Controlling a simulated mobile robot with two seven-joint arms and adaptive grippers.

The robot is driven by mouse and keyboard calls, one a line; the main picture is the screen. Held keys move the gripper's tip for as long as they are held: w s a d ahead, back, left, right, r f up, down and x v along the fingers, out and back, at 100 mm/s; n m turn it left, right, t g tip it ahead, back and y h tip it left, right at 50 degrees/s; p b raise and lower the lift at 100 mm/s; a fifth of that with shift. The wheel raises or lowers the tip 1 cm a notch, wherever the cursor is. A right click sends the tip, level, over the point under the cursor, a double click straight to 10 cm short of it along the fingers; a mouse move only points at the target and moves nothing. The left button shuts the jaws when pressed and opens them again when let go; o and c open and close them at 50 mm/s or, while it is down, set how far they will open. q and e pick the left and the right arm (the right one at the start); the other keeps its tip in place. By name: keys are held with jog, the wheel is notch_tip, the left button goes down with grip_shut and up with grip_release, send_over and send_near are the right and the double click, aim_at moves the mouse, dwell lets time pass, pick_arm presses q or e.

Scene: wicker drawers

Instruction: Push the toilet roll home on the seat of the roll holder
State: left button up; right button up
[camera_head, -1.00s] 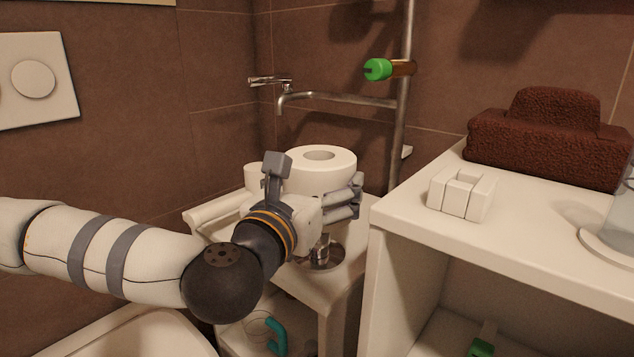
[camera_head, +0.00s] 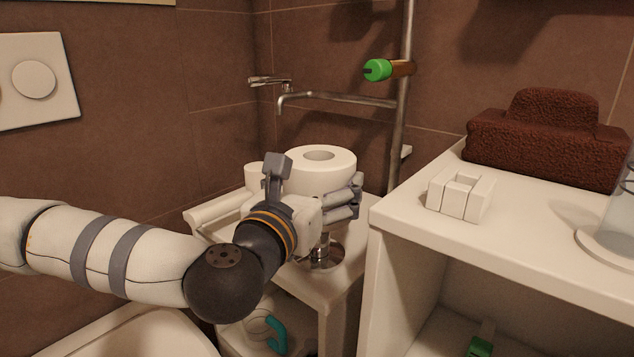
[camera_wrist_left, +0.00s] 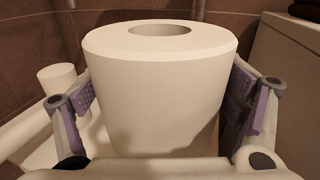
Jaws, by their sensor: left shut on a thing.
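The white toilet roll (camera_head: 322,168) stands upright, its round hole facing up, in the head view. It fills the middle of the left wrist view (camera_wrist_left: 160,85). My left gripper (camera_head: 318,190) is shut on the roll, with a finger pad on each side of it in the wrist view. The metal roll holder (camera_head: 322,254) shows below the gripper, its round base on the white surface. The roll is above that base; its underside and any contact with the seat are hidden by my gripper. My right gripper is not in view.
A white cylinder (camera_head: 257,176) stands left of the roll. A metal faucet (camera_head: 335,98) and vertical pipe (camera_head: 402,100) are behind. A white shelf unit (camera_head: 400,215) with a white block (camera_head: 460,193) and dark brown object (camera_head: 550,135) stands close on the right.

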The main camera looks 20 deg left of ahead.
pick_arm(q)
jog(key=shift+f+b, duration=2.25)
jog(key=shift+f, duration=1.35)
jog(key=o, duration=1.1)
jog(key=shift+o, duration=0.3)
notch_tip(320, 180, up, 10)
jog(key=shift+r, duration=0.1)
